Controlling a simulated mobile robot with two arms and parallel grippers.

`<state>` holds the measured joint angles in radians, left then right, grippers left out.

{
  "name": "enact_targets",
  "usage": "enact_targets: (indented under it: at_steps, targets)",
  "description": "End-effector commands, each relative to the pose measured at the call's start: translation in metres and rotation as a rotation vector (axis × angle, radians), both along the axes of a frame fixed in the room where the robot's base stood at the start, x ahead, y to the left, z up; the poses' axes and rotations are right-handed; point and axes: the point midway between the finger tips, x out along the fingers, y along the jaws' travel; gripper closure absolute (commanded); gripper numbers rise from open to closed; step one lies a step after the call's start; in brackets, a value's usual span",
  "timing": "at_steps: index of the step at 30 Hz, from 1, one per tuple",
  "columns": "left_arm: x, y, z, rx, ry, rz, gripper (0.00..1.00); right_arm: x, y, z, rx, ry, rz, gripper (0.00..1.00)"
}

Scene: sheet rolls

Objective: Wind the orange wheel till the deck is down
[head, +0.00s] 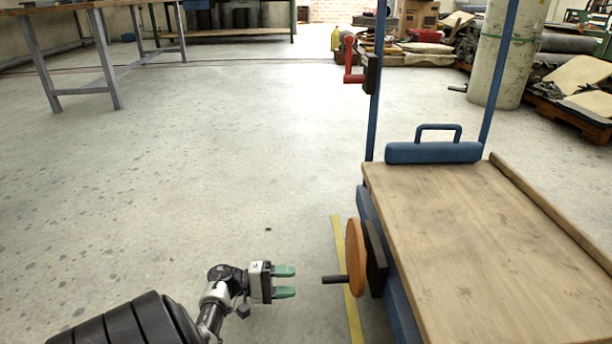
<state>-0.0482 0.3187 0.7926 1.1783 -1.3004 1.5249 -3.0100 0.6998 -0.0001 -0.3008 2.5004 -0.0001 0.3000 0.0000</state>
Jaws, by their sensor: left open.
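The orange wheel (355,257) is mounted on the left side of a blue-framed cart. A dark handle (335,279) sticks out from it to the left. The wooden deck (490,245) fills the right of the view, roughly level with the top of the wheel or a little above it. My left gripper (285,281) is open and empty, with green fingertips pointing right, a short gap left of the handle. My right gripper is not in view.
A red crank (351,58) sits on the cart's left blue post (377,110). A blue bar with a handle (434,151) stands at the deck's far end. A yellow stripe (343,270) runs along the floor beside the cart. The floor (200,150) to the left is clear.

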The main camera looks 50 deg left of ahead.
Motion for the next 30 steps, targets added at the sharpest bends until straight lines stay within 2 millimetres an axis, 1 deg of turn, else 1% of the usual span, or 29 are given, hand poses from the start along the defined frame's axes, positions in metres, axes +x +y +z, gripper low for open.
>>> enact_targets:
  at_steps: [4,12,14,17,18,20,21,22,23,24,26,27,29,30]
  targets:
    - [-0.009,0.006,-0.001,-0.001,0.002,0.0,0.52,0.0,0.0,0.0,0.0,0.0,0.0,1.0]
    - [-0.01,0.007,-0.001,-0.001,0.002,-0.001,0.52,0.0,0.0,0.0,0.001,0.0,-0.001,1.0]
    - [-0.009,0.006,0.001,-0.004,0.003,0.0,0.61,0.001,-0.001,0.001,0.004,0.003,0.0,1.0]
    - [-0.003,0.003,0.014,-0.049,0.024,0.017,0.76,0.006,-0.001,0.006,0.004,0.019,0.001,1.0]
    - [0.002,-0.001,0.025,-0.091,0.045,0.032,0.82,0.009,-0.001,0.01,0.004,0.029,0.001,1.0]
    - [0.011,-0.009,0.046,-0.19,0.085,0.062,0.91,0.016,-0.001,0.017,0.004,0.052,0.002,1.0]
    - [0.02,-0.015,0.064,-0.278,0.118,0.085,0.97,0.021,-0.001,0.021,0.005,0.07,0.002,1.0]
    - [0.026,-0.022,0.078,-0.357,0.146,0.101,1.0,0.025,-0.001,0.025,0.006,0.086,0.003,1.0]
    - [0.032,-0.028,0.093,-0.445,0.175,0.117,1.0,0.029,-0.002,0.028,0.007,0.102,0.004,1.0]
    - [0.041,-0.039,0.114,-0.574,0.214,0.133,1.0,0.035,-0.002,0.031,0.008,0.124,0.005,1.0]
    - [0.051,-0.053,0.142,-0.783,0.278,0.152,1.0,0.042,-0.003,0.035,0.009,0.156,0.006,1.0]
    - [0.058,-0.062,0.159,-0.932,0.321,0.17,1.0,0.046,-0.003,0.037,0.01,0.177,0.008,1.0]
    - [0.066,-0.072,0.178,-1.167,0.39,0.211,1.0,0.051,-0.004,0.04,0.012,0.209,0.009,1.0]
    - [0.071,-0.077,0.188,-1.322,0.431,0.241,1.0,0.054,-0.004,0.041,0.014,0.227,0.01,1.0]
